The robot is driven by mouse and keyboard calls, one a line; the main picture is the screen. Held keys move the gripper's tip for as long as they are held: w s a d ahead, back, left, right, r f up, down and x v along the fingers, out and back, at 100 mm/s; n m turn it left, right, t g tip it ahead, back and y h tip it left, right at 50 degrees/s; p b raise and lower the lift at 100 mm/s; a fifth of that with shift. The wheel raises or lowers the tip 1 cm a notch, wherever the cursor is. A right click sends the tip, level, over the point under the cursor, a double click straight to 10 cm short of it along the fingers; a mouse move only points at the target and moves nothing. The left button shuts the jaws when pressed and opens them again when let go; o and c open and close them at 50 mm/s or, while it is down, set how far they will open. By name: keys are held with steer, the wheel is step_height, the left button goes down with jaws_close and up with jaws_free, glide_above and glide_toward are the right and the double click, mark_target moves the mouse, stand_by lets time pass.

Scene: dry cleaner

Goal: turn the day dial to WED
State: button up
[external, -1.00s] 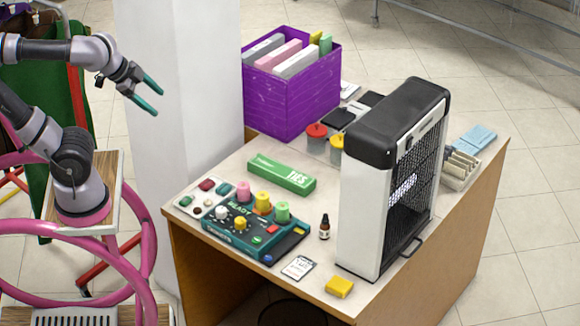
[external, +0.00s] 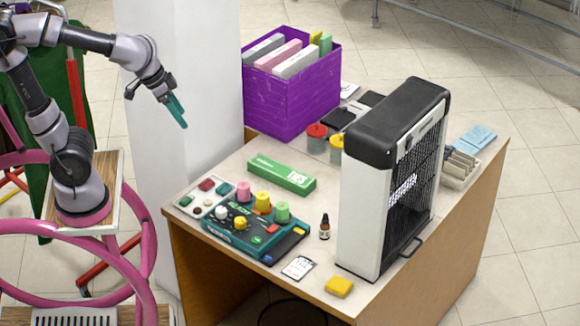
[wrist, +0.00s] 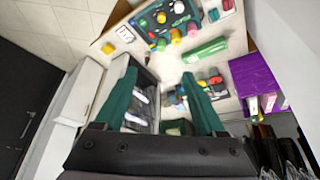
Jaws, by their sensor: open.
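A teal control box (external: 225,236) stands on the desk's near left part. It carries a white knob (external: 221,212) and a yellow knob (external: 239,223); the lettering is too small to tell which is the day dial or where it points. The box also shows upside down at the top of the wrist view (wrist: 150,22). My gripper (external: 180,112) is in the air, left of the desk and above it, well apart from the box. Its teal fingers point down and right. In the wrist view my gripper (wrist: 157,75) is open, with nothing held between the fingers.
Pink, yellow and green spools (external: 282,212) stand right behind the knobs. A tall black-and-white heater-like unit (external: 365,210) and a purple bin (external: 290,100) rise behind.

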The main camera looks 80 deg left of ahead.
steer(key=w+a+f+n+g, duration=0.2)
steer(key=w+f+n, duration=0.4)
steer(key=f, duration=0.3)
steer(key=n+g, duration=0.3)
steer(key=n, duration=1)
glide_toward(221, 209)
steer(key=shift+h, duration=0.3)
steer(key=f, duration=0.8)
steer(key=shift+a+f, duration=0.25)
steer(key=shift+f, duration=0.15)
jaws_close()
